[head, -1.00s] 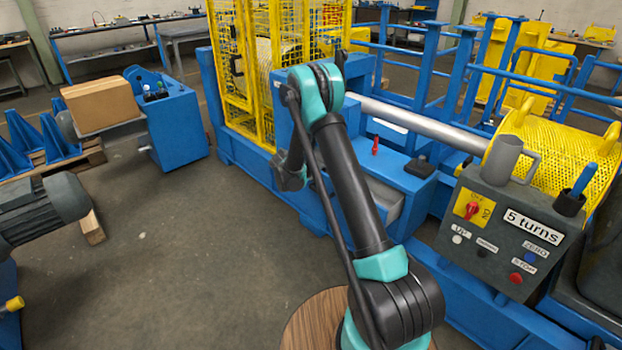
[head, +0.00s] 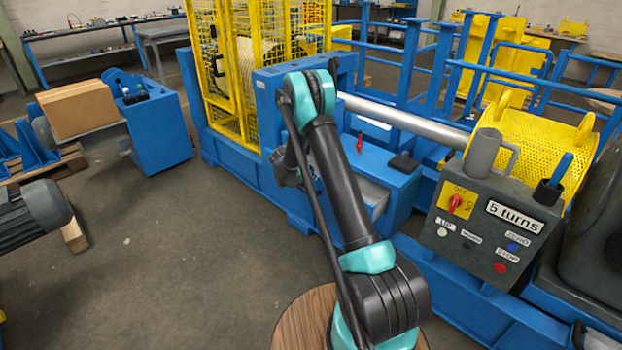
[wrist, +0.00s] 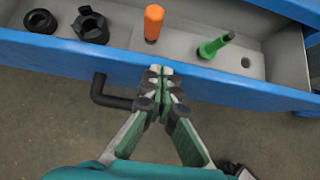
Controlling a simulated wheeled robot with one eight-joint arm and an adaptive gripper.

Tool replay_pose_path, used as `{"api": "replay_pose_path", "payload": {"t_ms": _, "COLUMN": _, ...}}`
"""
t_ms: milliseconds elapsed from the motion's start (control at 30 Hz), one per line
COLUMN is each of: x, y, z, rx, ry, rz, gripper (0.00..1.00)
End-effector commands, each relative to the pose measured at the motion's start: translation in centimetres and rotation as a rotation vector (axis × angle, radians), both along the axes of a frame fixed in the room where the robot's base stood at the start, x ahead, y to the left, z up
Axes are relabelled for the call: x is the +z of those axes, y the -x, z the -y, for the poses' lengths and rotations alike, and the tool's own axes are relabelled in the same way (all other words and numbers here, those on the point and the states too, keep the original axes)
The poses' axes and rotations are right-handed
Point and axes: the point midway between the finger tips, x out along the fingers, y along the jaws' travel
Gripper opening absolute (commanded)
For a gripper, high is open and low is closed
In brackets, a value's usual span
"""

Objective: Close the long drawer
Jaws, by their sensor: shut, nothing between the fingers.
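The long drawer stands open in the blue machine. A black bar handle (wrist: 108,94) sticks out from the front. My gripper (wrist: 160,74) is shut and empty, with its tips at the outer face of the drawer front, just right of the handle. I cannot tell whether they touch it. In the head view part of the drawer (head: 372,196) shows right of my arm, which hides most of it and the gripper.
A control box (head: 490,222) with a grey mug (head: 484,152) stands at the right. A yellow mesh cage (head: 240,70) rises behind my arm. A cardboard box (head: 78,108) rests on a blue stand at the left.

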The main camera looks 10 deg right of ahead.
Motion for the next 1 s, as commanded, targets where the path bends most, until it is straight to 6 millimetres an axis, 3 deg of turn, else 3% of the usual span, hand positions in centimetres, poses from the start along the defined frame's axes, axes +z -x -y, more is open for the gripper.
{"api": "replay_pose_path", "payload": {"t_ms": 300, "x": 0.0, "y": -5.2, "z": 7.5, "rx": -0.005, "ry": 0.0, "rz": 0.001, "gripper": 0.0}}
{"api": "replay_pose_path", "payload": {"t_ms": 433, "x": 0.0, "y": -6.9, "z": 9.6, "rx": -0.004, "ry": 0.0, "rz": 0.001, "gripper": 0.0}}
{"api": "replay_pose_path", "payload": {"t_ms": 600, "x": 0.0, "y": -7.7, "z": 10.7, "rx": -0.001, "ry": 0.001, "rz": 0.001, "gripper": 0.0}}
{"api": "replay_pose_path", "payload": {"t_ms": 1000, "x": 0.0, "y": -7.7, "z": 10.7, "rx": -0.001, "ry": 0.002, "rz": 0.001, "gripper": 0.0}}
